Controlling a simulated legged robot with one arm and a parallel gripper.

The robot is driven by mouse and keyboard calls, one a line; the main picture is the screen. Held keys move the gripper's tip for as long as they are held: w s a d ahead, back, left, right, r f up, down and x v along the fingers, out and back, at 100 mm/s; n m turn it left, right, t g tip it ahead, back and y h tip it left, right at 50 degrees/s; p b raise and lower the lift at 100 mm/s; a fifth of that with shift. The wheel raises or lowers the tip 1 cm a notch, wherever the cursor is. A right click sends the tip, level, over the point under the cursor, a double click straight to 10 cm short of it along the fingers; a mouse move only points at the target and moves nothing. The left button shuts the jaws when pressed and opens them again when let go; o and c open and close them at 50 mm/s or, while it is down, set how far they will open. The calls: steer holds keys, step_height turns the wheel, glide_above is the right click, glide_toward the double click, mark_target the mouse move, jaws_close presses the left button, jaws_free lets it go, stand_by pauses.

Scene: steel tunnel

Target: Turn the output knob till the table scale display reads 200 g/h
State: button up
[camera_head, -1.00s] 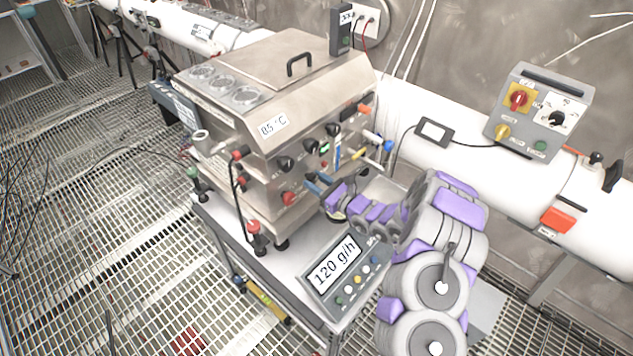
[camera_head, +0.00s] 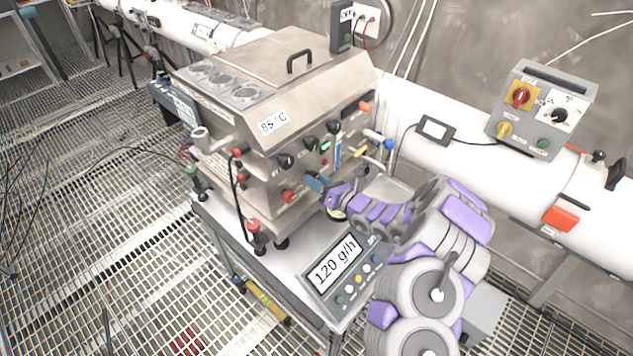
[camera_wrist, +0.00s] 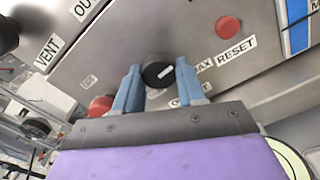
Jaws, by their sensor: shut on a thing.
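The table scale display (camera_head: 335,263) reads 120 g/h and sits at the front of the small table (camera_head: 290,282). My gripper (camera_head: 316,184) is at the front panel of the steel machine (camera_head: 258,100). In the wrist view my gripper (camera_wrist: 157,76) has its blue fingers on both sides of a black knob (camera_wrist: 158,71), shut on it. The knob's white pointer line tilts up to the right. A partly hidden label and MAX are beside it, so this looks like the output knob. In the head view my gripper hides the knob.
A red button (camera_wrist: 228,26) with a RESET label is right of the knob, and another red knob (camera_wrist: 100,105) is just left of my fingers. A grey control box (camera_head: 541,110) stands on the white pipe (camera_head: 455,165) at the right.

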steer(key=shift+r+m, duration=0.1)
steer(key=shift+m, duration=0.5)
steer(key=shift+w, duration=0.1)
steer(key=shift+d, duration=0.1)
steer(key=o, duration=1.1)
steer(key=shift+c, duration=0.2)
steer(key=p+v, duration=0.2)
steer(key=v, duration=1.5)
